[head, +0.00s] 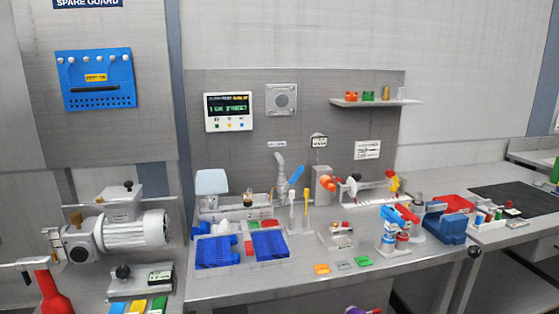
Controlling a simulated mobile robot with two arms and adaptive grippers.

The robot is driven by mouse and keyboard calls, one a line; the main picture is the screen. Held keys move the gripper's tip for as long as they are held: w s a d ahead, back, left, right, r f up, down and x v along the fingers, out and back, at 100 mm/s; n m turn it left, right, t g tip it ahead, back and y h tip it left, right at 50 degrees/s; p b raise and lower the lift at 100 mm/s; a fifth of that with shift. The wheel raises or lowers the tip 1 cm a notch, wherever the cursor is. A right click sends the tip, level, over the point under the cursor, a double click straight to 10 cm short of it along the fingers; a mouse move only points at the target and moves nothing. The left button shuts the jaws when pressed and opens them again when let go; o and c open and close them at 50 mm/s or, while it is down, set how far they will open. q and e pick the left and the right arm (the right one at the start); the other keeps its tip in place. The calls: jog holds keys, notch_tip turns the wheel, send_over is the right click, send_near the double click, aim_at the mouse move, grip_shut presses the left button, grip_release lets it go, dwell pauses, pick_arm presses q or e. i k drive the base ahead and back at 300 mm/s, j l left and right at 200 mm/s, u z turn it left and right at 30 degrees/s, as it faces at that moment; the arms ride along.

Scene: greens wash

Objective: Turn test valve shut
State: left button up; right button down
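Neither of my grippers shows in the head view. No part is clearly labelled as the test valve, and the writing is too small to read. At the back of the steel bench a curved grey spout (281,172) stands beside a tilted blue lever (296,174). To its right is a grey block (323,184) with an orange-red round part (329,183) on its front. Farther right, a white fitting assembly (365,190) has a red and yellow handle (393,183) at its right end. I cannot tell which of these is the test valve, or whether it is open.
Two blue trays (214,253) sit on the bench's left part. Red and blue fittings (398,225) stand at the right, near a blue box (446,224). Orange, grey and green tags (344,265) lie near the front edge. A motor pump (125,234) stands on the left bench.

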aim_at(291, 183)
jog(key=i+j+u, duration=0.1)
jog(key=i, duration=0.45)
jog(key=i+j+u, duration=0.15)
jog(key=i, duration=0.45)
